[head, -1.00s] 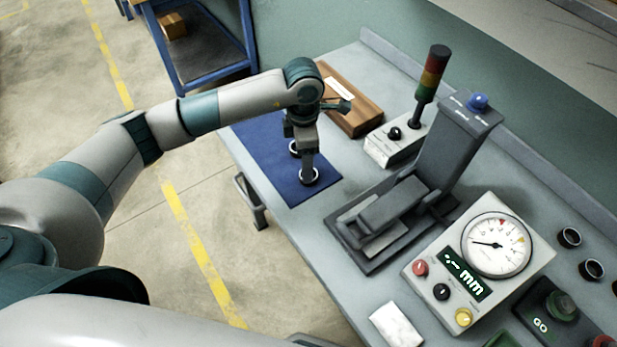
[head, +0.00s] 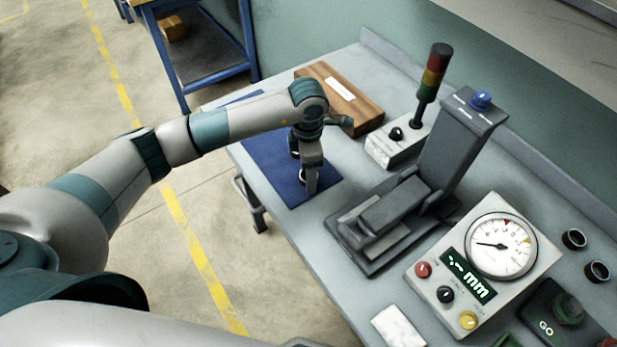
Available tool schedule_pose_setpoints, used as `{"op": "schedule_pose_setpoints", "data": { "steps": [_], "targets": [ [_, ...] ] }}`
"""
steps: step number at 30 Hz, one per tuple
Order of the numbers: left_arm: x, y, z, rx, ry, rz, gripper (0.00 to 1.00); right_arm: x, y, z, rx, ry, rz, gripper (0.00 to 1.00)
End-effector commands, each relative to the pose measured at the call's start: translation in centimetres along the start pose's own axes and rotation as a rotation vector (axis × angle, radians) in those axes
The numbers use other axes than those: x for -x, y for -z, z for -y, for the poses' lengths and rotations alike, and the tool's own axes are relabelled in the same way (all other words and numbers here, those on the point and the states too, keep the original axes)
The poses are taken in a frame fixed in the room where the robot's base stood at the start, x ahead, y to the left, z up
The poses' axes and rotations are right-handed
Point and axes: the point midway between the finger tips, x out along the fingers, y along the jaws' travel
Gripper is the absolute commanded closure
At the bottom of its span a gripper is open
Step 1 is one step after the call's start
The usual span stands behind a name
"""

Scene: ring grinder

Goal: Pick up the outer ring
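My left gripper (head: 311,184) points down at the front part of the blue mat (head: 262,160). Its fingers cover the spot of the front ring, so that ring is almost wholly hidden. I cannot tell whether the fingers are shut on it or only around it. A second small pale ring (head: 295,154) shows partly behind the gripper, on the mat. Which of the two is the outer ring is not clear from this view. My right gripper is not in view.
A wooden block with a white label (head: 340,88) lies behind the gripper. To the right stand a signal-light box (head: 392,150), a dark grey press-like fixture (head: 390,215) and a dial gauge box (head: 480,265). The table's left edge is close to the mat.

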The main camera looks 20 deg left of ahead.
Motion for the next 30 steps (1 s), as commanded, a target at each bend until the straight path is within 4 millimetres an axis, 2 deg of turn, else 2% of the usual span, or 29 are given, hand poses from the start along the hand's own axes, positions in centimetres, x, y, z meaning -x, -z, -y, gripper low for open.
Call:
{"op": "schedule_pose_setpoints", "data": {
  "steps": [10,11,16,17,26,30],
  "targets": [
    [0.05,0.01,0.00,0.000,0.000,0.000,0.38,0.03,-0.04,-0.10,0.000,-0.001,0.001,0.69],
    [0.05,0.01,0.00,0.000,0.000,0.000,0.42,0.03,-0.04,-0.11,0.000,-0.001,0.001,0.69],
    [0.05,0.01,-0.01,0.000,0.000,0.000,0.83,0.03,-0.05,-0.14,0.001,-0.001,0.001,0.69],
    [0.05,0.01,0.00,0.000,0.000,0.000,0.85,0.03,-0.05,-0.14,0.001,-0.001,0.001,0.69],
    [0.23,0.00,-0.02,0.000,-0.001,0.000,0.85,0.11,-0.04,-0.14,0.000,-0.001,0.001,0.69],
    [0.99,-0.01,-0.06,-0.001,-0.001,0.001,0.85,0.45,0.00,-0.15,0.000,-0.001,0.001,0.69]
  ]
}}
